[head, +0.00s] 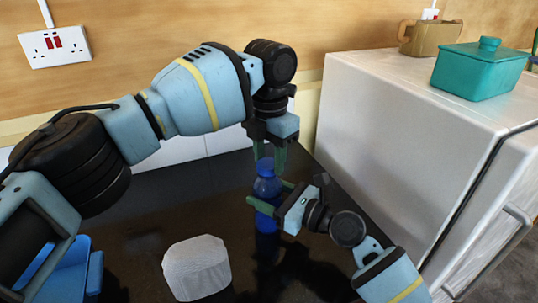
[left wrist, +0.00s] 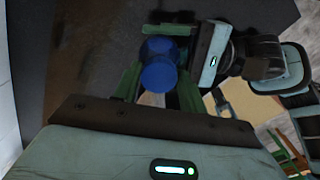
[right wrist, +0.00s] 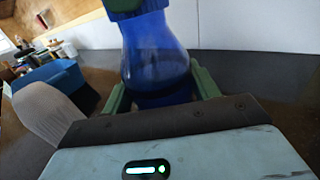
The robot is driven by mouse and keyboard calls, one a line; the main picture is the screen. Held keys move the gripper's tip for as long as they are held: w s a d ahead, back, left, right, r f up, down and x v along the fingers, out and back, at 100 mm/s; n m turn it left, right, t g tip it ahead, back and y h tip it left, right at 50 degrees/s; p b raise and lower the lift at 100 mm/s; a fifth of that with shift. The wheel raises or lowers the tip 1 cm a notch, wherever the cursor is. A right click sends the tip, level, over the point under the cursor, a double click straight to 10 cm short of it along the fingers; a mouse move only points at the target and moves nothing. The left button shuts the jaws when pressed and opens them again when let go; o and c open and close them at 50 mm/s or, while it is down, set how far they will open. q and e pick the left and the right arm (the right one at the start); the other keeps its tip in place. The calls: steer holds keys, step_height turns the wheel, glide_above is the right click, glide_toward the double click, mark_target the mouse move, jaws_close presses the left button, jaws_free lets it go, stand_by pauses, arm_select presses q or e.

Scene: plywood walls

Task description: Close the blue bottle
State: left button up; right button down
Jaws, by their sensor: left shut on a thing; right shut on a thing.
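The blue bottle (head: 267,188) stands upright on the dark counter. It also shows in the right wrist view (right wrist: 155,55), with see-through blue sides. A blue cap (right wrist: 125,5) sits at the bottle's mouth; I cannot tell whether it is screwed tight. In the left wrist view I look down on the round blue cap (left wrist: 158,76). My left gripper (head: 269,160) points down from above and is shut on the cap. My right gripper (head: 272,196) comes in from the right, lower down, and is shut on the bottle's body. The fingers partly hide both.
A pale grey rounded block (head: 197,267) stands on the counter in front. A blue container (head: 68,272) is at the lower left. A white cabinet (head: 400,130) rises at the right, with a teal lidded box (head: 478,72) and a brown pot (head: 430,38) on top.

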arm_select(q)
steer(key=shift+s+d, duration=0.1)
steer(key=o, duration=0.9)
steer(key=shift+c, duration=0.2)
